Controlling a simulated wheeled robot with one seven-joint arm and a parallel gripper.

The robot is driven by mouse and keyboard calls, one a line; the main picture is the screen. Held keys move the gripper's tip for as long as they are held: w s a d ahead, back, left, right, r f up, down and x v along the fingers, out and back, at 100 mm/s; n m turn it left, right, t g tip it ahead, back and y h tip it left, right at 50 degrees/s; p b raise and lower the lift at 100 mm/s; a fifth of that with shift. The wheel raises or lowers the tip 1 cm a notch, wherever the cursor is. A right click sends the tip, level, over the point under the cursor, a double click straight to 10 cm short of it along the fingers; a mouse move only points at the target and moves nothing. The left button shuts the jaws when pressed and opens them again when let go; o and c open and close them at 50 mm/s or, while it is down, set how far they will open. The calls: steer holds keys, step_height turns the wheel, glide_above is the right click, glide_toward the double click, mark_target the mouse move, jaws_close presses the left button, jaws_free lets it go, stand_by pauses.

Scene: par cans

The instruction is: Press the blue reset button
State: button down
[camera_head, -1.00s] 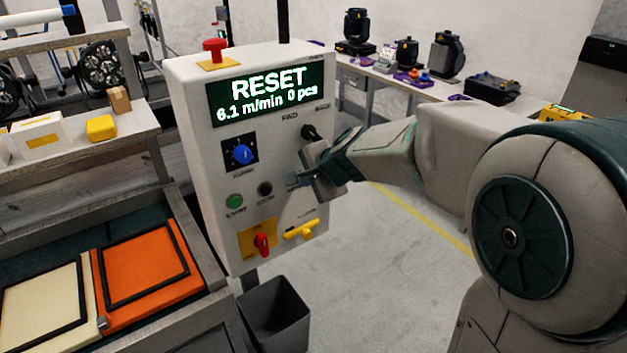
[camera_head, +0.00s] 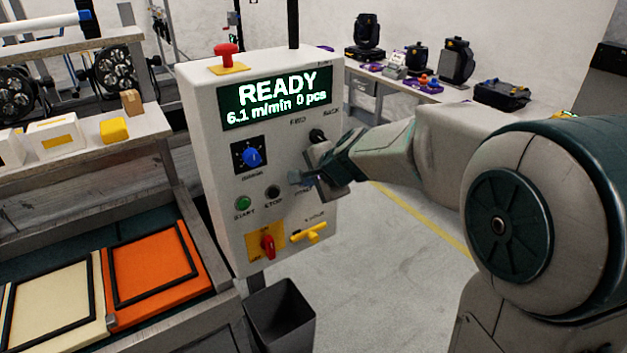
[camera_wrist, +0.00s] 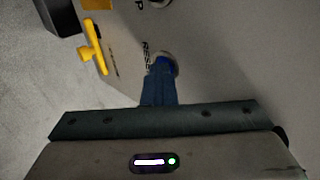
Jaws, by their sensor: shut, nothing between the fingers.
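The control panel (camera_head: 222,140) is a pale upright box whose screen (camera_head: 276,97) reads "READY", "6.1 m/min 0 pcs". The blue reset button (camera_wrist: 168,65) shows in the wrist view, a round blue cap in a pale ring, partly covered by my fingertips. In the head view it is hidden behind my gripper. My gripper (camera_head: 296,179) is shut and empty, pointing at the panel right of the black stop button (camera_head: 273,192). In the wrist view my fingertips (camera_wrist: 158,72) overlap the button's lower left edge; I cannot tell whether they touch it.
Also on the panel are a blue dial (camera_head: 252,157), green start button (camera_head: 243,203), red switch (camera_head: 267,246), yellow handle (camera_head: 309,232) and red mushroom button (camera_head: 227,53). A dark bin (camera_head: 280,318) stands below. Floor to the right is clear.

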steer(key=s+d+f+v, duration=0.1)
steer(key=f+v, duration=0.1)
steer(key=v, duration=1.1)
steer(key=shift+s+b, duration=0.25)
steer(key=shift+b, duration=0.1)
steer(key=s+d+f+n+g+h, duration=0.1)
steer(key=s+d+f+n, duration=0.2)
steer(key=s, duration=0.3)
steer(key=s+d+f+n+g+h+p, duration=0.1)
steer(key=s+d+f+n+g+h, duration=0.1)
steer(key=s+d+f+n, duration=0.1)
steer(key=s+d+f+n+g+h, duration=0.2)
steer(key=s+d+f+n, duration=0.2)
steer(key=s, duration=0.4)
steer(key=shift+s+f+n, duration=0.3)
steer(key=shift+n, duration=0.2)
